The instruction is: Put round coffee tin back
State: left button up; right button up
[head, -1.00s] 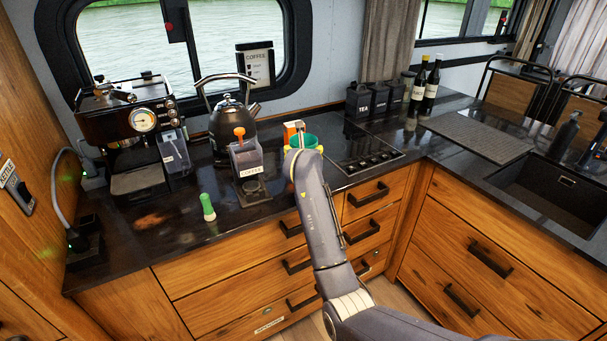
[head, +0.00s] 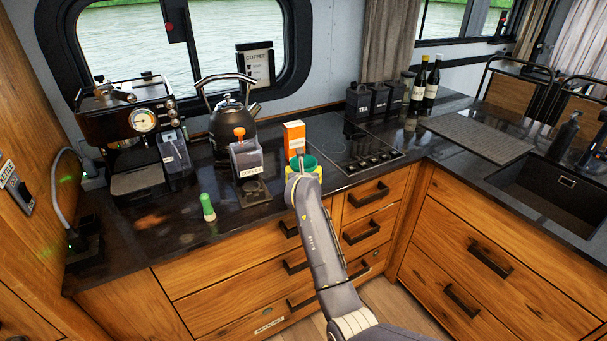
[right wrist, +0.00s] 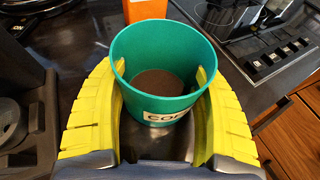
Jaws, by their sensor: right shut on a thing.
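The round coffee tin (right wrist: 165,60) is green and open at the top, with a pale label reading "COF" and a brownish-grey inside. In the right wrist view it sits upright between the yellow fingers of my right gripper (right wrist: 160,110), which is shut on it. In the head view the tin (head: 311,163) shows as a green rim at the end of my right arm, in front of the orange box, partly hidden by the gripper (head: 303,172). I cannot tell whether it touches the counter. My left gripper is not in view.
An orange box (head: 294,138) stands just behind the tin. A coffee container with an orange knob (head: 245,158), a kettle (head: 231,130) and a green-topped item (head: 208,207) stand to the left. The hob (head: 350,150) is to the right. The front-left counter is mostly clear.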

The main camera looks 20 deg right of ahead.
jog(key=o, duration=1.3)
jog(key=shift+f, duration=0.1)
jog(key=shift+o, duration=0.2)
